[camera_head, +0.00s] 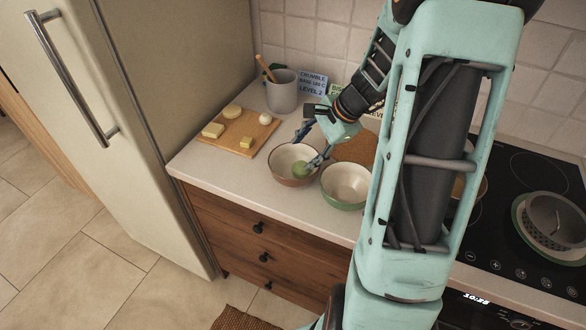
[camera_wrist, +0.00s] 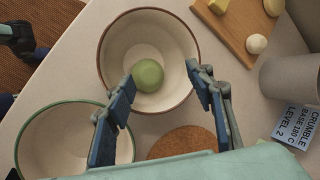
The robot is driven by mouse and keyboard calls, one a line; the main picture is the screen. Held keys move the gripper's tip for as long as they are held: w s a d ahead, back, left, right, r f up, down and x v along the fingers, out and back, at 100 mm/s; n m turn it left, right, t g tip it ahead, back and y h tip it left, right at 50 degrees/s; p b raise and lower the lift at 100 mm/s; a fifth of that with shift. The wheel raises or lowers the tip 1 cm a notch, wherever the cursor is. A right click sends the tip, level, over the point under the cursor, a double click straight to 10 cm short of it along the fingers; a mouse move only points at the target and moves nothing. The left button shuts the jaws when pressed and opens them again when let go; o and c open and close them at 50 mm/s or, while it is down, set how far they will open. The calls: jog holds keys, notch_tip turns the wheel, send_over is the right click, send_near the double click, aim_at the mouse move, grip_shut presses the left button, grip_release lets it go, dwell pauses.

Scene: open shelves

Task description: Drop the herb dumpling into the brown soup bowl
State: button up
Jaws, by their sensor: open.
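The green herb dumpling (camera_wrist: 147,75) lies inside the brown soup bowl (camera_wrist: 125,38), a cream bowl with a brown rim, in the wrist view. In the head view the dumpling (camera_head: 299,170) shows inside the same bowl (camera_head: 284,164), partly near a finger. My gripper (camera_wrist: 160,73) is open, its blue fingers spread to either side of the dumpling and apart from it in the wrist view. In the head view my gripper (camera_head: 308,152) is over the bowl's right side. Its exact height above the dumpling cannot be told.
A green-rimmed bowl (camera_head: 346,184) stands just right of the brown bowl. A wooden board (camera_head: 229,138) with several pale and yellow pieces is behind left. A grey utensil pot (camera_head: 283,93) and small signs (camera_head: 312,82) stand behind. A hob (camera_head: 530,180) is at right.

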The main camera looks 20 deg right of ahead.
jog(key=shift+r, duration=0.1)
jog(key=v, duration=1.2)
